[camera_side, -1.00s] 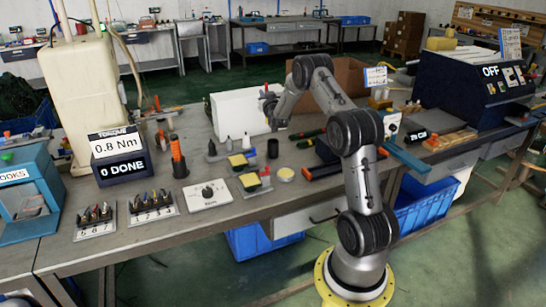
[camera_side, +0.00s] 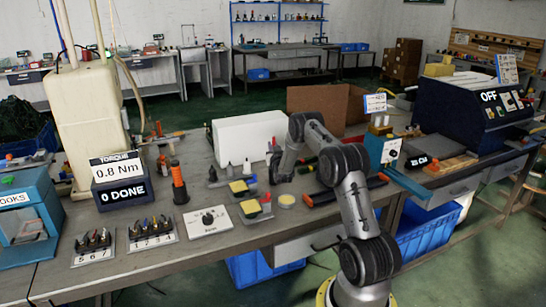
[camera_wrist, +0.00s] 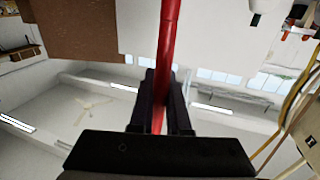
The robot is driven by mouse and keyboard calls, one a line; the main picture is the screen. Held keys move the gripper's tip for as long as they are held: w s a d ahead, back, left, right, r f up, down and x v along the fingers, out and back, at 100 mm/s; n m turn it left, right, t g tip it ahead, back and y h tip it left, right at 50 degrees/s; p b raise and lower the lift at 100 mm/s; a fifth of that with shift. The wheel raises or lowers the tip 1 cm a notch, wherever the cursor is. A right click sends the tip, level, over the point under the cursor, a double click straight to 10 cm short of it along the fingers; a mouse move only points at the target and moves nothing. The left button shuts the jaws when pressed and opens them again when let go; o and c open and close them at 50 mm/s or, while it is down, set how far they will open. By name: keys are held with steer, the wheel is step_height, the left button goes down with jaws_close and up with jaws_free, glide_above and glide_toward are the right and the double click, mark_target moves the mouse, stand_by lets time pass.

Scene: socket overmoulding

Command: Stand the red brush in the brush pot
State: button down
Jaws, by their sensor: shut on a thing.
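The red brush (camera_wrist: 169,35) shows in the wrist view as a long red handle running up the picture between my fingers. My gripper (camera_wrist: 161,88) is shut on it. The pot is not clear in the wrist view.
A white box (camera_side: 245,138) stands just behind my wrist, with a brown board (camera_side: 318,104) at its right.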

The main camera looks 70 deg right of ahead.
steer(key=shift+f, duration=1.75)
steer(key=shift+f, duration=0.2)
steer(key=c, duration=0.9)
jaws_free()
steer(key=shift+r, duration=0.1)
